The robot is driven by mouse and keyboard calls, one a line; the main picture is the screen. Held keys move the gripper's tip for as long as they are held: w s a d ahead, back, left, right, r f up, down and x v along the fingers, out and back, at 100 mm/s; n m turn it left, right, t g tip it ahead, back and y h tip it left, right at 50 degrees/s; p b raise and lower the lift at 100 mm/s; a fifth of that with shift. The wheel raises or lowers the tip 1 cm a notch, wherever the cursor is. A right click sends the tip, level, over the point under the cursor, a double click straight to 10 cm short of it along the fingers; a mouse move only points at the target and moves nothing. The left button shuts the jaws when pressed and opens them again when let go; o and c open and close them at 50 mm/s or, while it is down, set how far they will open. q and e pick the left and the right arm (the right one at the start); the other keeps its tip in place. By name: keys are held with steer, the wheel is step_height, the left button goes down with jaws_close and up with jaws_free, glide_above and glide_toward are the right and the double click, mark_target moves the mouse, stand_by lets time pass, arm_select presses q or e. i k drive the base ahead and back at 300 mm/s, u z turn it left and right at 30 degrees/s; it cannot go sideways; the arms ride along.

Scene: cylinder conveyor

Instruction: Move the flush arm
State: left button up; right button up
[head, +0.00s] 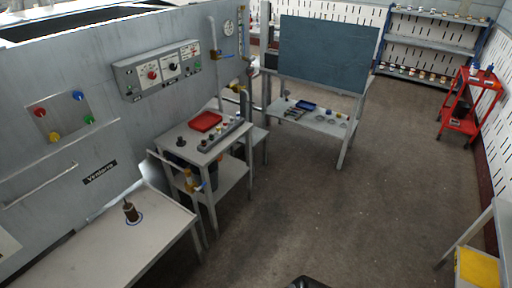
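No part is clearly marked as the flush arm, and I cannot tell which one it is. A pale bar (40,185) is fixed along the grey wall panel at the left. A brown cylinder (131,212) with a thin rod on top stands upright on a blue ring mark on the front left table (95,248). Neither gripper can be made out in the head view.
A control box (160,69) with knobs hangs on the wall. The middle table (187,139) holds a red tray (205,122). A dark board (327,52) stands behind another small table. A red cart (461,112) is at the right. The central floor (290,205) is clear.

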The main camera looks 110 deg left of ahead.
mark_target(187, 172)
steer(key=u, duration=5.15)
steer(key=k, duration=0.65)
steer(key=z, duration=0.2)
steer(key=i, duration=0.7)
steer(key=z, duration=1.2)
steer(key=i, duration=1.7)
steer(key=u, duration=0.35)
